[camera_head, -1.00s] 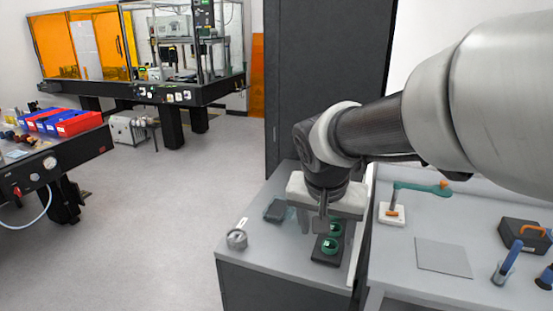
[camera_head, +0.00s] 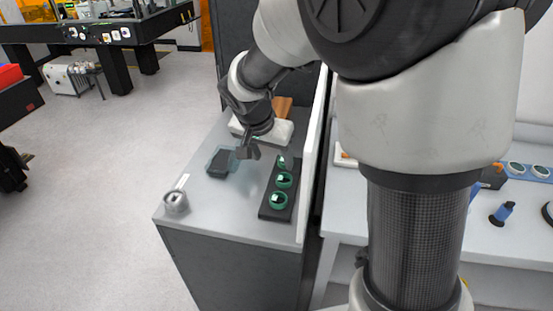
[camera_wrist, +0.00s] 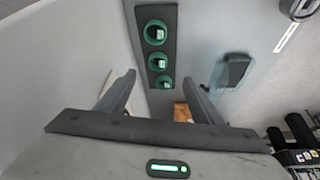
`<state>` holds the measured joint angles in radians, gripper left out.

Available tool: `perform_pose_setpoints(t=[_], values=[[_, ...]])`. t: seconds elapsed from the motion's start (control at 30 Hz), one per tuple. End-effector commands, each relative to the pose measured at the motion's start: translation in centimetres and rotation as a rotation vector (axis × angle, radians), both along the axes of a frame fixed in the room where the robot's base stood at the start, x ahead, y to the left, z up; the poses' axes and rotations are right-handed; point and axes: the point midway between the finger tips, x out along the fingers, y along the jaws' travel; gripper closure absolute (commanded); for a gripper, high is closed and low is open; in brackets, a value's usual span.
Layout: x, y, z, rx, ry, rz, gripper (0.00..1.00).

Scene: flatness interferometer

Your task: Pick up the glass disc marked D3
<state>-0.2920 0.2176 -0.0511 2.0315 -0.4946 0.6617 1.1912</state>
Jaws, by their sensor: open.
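Three green-rimmed glass discs lie in a row on a black tray (camera_head: 268,213) on the grey cabinet top in the head view. The wrist view also shows the far disc (camera_wrist: 156,32), middle disc (camera_wrist: 157,62) and near disc (camera_wrist: 162,82). Each has a small pale label, too small to read, so I cannot tell which is D3. My gripper (camera_wrist: 163,78) is open and empty, above the cabinet top near the tray's back end.
A dark block (camera_head: 219,163) on a clear bluish sheet lies left of the tray. A grey round part (camera_head: 176,202) stands at the front left corner. A pale upright panel (camera_head: 313,150) borders the tray's right side. The surface between block and tray is clear.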

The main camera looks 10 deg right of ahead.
Motion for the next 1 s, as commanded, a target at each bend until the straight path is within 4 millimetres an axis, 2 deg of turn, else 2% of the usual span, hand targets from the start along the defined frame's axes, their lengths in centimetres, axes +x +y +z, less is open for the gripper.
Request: perform_pose_setpoints(t=[0.1, 0.33, 0.63, 0.8, 1.0], values=[[0.9, -0.8, -2.7, -0.002, 0.006, -0.002, 0.40], [2.5, -1.8, -6.8, -0.002, 0.003, 0.000, 0.40], [3.4, -2.5, -8.7, -0.001, 0.002, -0.002, 0.40], [4.6, -3.7, -10.7, 0.000, 0.004, -0.002, 0.40], [5.4, -4.1, -12.6, 0.000, 0.001, 0.001, 0.40]])
